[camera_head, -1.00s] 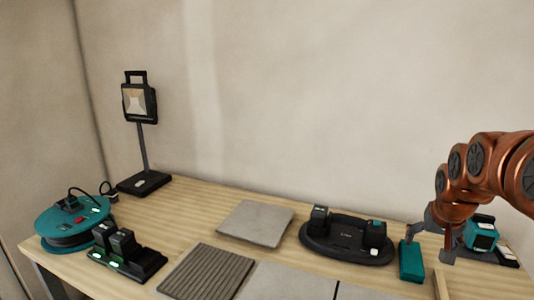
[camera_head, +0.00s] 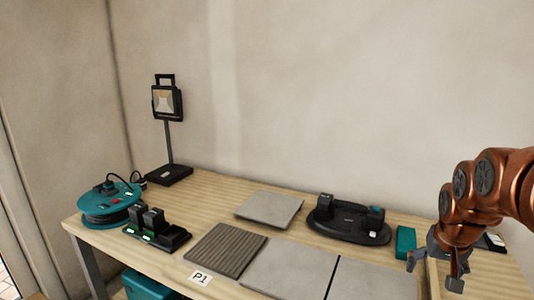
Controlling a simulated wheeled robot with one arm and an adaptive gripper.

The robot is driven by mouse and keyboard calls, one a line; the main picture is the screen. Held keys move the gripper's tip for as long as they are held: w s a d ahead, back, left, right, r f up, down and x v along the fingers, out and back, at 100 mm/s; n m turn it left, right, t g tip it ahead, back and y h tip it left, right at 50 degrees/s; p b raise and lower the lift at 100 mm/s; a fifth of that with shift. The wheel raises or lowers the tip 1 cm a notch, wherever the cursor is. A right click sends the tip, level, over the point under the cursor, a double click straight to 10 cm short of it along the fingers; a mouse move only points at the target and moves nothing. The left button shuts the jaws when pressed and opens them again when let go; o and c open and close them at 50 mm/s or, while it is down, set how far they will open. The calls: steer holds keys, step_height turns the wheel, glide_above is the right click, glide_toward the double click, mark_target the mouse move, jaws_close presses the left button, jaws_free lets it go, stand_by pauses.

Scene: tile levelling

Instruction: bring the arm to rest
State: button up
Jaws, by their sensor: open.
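My copper-coloured arm comes in from the right edge. My gripper (camera_head: 432,275) hangs at its end over the right part of the workbench, pointing down. Its grey fingers are spread apart and nothing shows between them. A teal block (camera_head: 405,242) stands on the bench just behind and left of the gripper, apart from it as far as I can tell. The wooden workbench (camera_head: 215,213) runs along the wall.
Grey tiles (camera_head: 288,268) and a ribbed tile (camera_head: 226,249) lie at the front, a loose tile (camera_head: 268,208) behind. A black oval base (camera_head: 348,222), battery charger (camera_head: 157,232), teal cable reel (camera_head: 108,208) and work lamp (camera_head: 168,135) stand around. A teal box (camera_head: 145,287) sits below.

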steer(key=s+a+f+g, duration=0.1)
steer(key=s+a, duration=0.2)
steer(key=s+a+f+n, duration=0.1)
steer(key=s+a, duration=0.2)
steer(key=a, duration=0.1)
steer(key=s+a+f+n+g+y, duration=0.1)
steer(key=s+a+f, duration=0.1)
steer(key=s+a, duration=0.1)
steer(key=shift+s+a+g, duration=0.3)
steer(key=shift+s, duration=0.05)
steer(key=s+a+f+n+g, duration=0.15)
steer(key=s+a, duration=0.25)
steer(key=s, duration=0.5)
steer(key=s+a+f+n+g, duration=0.1)
steer(key=s+a+f+g, duration=0.2)
steer(key=s, duration=0.6)
step_height(320, 180, up, 17)
steer(key=w+t+p, duration=0.1)
steer(key=t+p, duration=0.1)
steer(key=p, duration=1.3)
steer(key=shift+w+a+p, duration=0.2)
steer(key=shift+a+p, duration=0.1)
steer(key=shift+p, duration=0.1)
